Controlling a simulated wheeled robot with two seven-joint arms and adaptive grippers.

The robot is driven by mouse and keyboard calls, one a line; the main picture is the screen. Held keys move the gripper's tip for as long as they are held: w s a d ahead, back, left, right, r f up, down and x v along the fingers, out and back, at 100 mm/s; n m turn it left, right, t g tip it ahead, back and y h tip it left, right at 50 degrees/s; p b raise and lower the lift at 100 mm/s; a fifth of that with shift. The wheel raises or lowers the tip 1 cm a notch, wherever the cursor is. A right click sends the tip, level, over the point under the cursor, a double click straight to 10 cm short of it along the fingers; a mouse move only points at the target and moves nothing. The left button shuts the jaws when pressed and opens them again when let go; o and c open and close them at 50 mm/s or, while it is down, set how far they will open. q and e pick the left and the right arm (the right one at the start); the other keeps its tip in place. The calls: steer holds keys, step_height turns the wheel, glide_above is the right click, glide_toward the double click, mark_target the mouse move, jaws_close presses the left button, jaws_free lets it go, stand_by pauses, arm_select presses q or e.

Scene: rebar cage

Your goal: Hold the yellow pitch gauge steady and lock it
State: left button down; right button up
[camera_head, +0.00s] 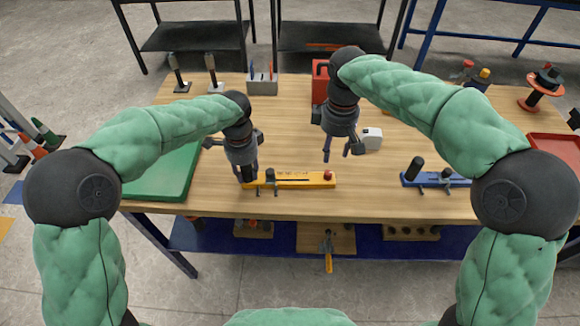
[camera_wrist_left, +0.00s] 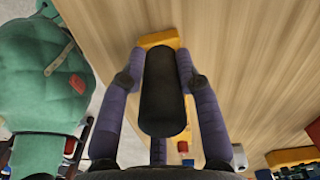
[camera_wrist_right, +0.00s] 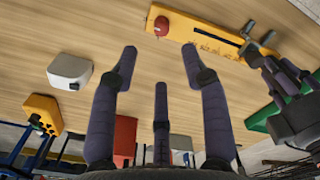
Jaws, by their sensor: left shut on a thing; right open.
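The yellow pitch gauge (camera_head: 300,180) lies flat near the table's front edge, with a red knob (camera_head: 328,175) at its right end. My left gripper (camera_head: 248,174) is shut on the black upright handle at the gauge's left end; the handle (camera_wrist_left: 163,92) stands between its fingers in the left wrist view. My right gripper (camera_head: 340,152) is open and empty above the table, behind and a little right of the red knob. In the right wrist view its spread fingers (camera_wrist_right: 160,62) are apart from the gauge (camera_wrist_right: 205,38) and the knob (camera_wrist_right: 161,26).
A blue gauge (camera_head: 436,181) with a black handle lies to the right. A small white box (camera_head: 372,138) is close beside my right gripper. A green mat (camera_head: 160,170) is at left, a red box (camera_head: 320,84) behind, and a red tray (camera_head: 556,147) far right.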

mark_target(329, 173)
step_height(329, 173, down, 10)
steer(key=m, duration=1.2)
stand_by(0.4)
jaws_close()
